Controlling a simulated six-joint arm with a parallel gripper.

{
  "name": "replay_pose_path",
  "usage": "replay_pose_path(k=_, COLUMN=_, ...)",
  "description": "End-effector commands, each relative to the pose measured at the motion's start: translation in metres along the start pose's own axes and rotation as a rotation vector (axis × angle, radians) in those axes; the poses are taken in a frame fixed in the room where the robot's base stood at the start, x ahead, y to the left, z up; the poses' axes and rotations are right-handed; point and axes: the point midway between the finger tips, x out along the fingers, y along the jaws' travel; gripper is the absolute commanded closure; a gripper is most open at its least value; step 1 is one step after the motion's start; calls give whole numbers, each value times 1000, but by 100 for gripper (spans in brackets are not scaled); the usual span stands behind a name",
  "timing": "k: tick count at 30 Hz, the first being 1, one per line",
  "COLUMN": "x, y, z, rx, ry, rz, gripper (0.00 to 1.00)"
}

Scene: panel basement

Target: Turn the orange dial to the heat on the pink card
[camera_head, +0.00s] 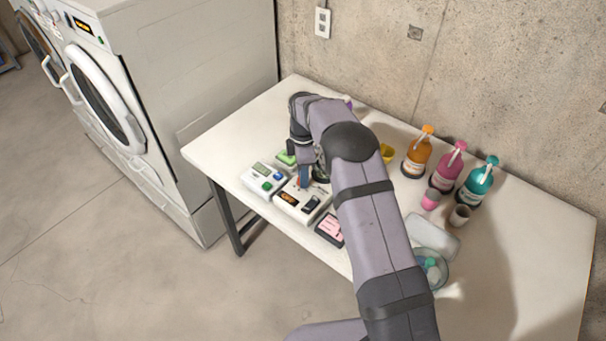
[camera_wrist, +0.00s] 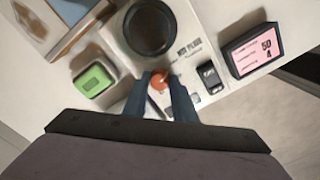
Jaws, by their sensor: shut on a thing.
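In the wrist view the orange dial (camera_wrist: 158,82) sits on the front of a white device (camera_wrist: 205,60) with a dark round plate (camera_wrist: 150,28). The two fingers of my gripper (camera_wrist: 160,78) are on either side of the dial, shut on it. The pink card (camera_wrist: 258,49) is in a dark frame to the right and shows "50" and "4"; its small words are unclear. In the head view my gripper (camera_head: 305,178) is over the white device (camera_head: 296,207), the dial is hidden, and the pink card (camera_head: 331,227) lies just in front.
A black switch (camera_wrist: 209,76) is beside the dial. A white box with coloured buttons (camera_head: 263,180) and a green block (camera_wrist: 93,80) stand close by. Orange (camera_head: 416,156), pink (camera_head: 447,170) and teal (camera_head: 478,182) bottles stand at the back right. A glass bowl (camera_head: 433,268) is behind my arm.

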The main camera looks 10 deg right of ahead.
Motion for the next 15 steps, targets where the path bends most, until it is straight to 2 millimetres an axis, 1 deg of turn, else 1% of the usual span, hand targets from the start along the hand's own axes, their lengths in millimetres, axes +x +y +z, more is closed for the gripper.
replay_pose_path(k=8, x=0, y=0, z=0, rx=122, ry=0, rz=-1, gripper=98)
replay_pose_path(k=15, x=0, y=0, z=0, rx=320, ry=0, rz=1, gripper=98)
